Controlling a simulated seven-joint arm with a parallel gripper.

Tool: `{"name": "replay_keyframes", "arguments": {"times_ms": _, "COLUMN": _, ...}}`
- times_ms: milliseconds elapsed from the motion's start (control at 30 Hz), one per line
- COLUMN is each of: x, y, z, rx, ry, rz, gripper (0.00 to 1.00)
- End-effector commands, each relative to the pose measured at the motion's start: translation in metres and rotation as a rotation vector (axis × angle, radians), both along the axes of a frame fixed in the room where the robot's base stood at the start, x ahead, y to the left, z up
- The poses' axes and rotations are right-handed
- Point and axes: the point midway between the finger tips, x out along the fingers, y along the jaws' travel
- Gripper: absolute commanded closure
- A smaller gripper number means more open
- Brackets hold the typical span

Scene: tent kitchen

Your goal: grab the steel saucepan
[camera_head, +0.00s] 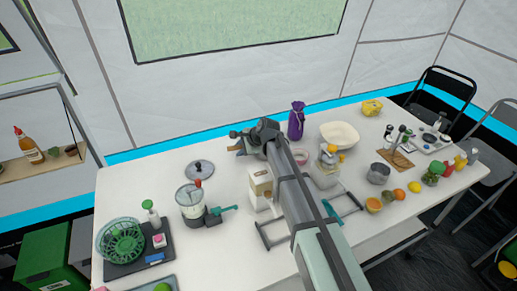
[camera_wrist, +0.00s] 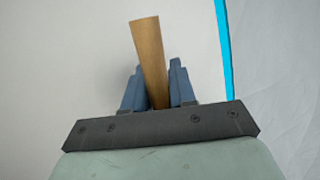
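A small round steel pot (camera_head: 378,173), the only thing here like a steel saucepan, stands on the right part of the table. No handle on it can be made out. My gripper (camera_head: 238,141) is far to its left, over the back of the table. In the wrist view, my gripper's blue fingers (camera_wrist: 158,85) are closed on a flat wooden stick (camera_wrist: 147,50), which sticks out past the fingertips, slightly tilted. What the stick belongs to cannot be told.
My arm crosses the middle of the table (camera_head: 240,246). A lid (camera_head: 200,170) and blender (camera_head: 190,202) are left. Fruit (camera_head: 399,194) and a cutting board (camera_head: 400,159) lie near the pot.

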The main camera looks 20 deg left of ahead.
Motion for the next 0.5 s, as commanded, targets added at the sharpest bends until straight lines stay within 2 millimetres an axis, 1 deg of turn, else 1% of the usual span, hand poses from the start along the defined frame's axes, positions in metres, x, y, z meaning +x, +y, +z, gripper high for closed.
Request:
{"name": "replay_keyframes", "arguments": {"times_ms": 33, "x": 0.0, "y": -0.0001, "z": 0.0001, "rx": 0.0, "ry": 0.0, "rz": 0.0, "gripper": 0.96}}
{"name": "replay_keyframes", "arguments": {"times_ms": 100, "x": 0.0, "y": -0.0001, "z": 0.0001, "rx": 0.0, "ry": 0.0, "rz": 0.0, "gripper": 1.0}}
{"name": "replay_keyframes", "arguments": {"times_ms": 500, "x": 0.0002, "y": -0.0001, "z": 0.0006, "rx": 0.001, "ry": -0.001, "rz": 0.0, "gripper": 1.0}}
